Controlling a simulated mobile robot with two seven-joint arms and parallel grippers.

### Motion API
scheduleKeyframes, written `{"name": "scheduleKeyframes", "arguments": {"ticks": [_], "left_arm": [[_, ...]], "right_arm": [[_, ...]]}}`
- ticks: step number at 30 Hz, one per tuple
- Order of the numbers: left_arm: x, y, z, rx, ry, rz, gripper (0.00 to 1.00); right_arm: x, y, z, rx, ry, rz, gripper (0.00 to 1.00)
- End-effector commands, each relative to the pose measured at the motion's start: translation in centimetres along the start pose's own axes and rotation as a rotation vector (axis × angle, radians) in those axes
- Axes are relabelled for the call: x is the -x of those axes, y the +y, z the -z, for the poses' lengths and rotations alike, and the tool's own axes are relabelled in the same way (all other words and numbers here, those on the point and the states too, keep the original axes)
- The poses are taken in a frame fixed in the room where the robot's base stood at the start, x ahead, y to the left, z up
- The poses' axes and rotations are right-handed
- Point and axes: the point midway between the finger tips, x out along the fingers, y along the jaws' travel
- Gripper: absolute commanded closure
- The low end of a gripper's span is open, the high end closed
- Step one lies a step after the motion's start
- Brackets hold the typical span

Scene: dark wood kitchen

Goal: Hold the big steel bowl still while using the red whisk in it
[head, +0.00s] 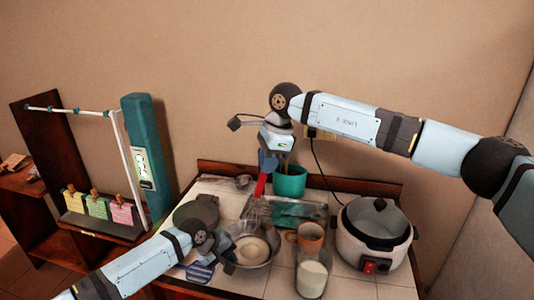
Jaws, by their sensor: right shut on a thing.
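The big steel bowl (270,259) stands on the counter in the head view, with pale contents in it. My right gripper (267,168) is shut on the red whisk (260,185) by its handle. The whisk points downward, and its wires show faintly just above and behind the bowl; I cannot tell whether they reach inside it. My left gripper (229,262) is at the bowl's left rim. Its fingers are small and partly hidden by the wrist, so I cannot tell whether they are closed on the rim.
A teal pot (290,182) stands behind the whisk. An orange mug (307,240) and a glass of white stuff (312,278) stand right of the bowl, with a white rice cooker (352,243) beyond. A dark round pan or lid (197,211) lies left, near a blue striped cloth (200,272).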

Motion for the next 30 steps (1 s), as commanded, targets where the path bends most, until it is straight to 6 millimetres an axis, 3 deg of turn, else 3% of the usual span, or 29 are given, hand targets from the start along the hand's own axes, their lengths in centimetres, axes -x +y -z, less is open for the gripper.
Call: {"name": "scheduleKeyframes", "arguments": {"ticks": [18, 30], "left_arm": [[-0.1, -0.2, 0.0, 0.0, -0.001, 0.004, 1.0], [-0.1, -0.2, 0.0, 0.0, -0.001, 0.004, 1.0]], "right_arm": [[-5.4, 0.3, 1.3, 0.001, 0.0, 0.0, 1.0], [-7.0, 0.4, 1.7, 0.001, 0.0, 0.0, 1.0]]}}
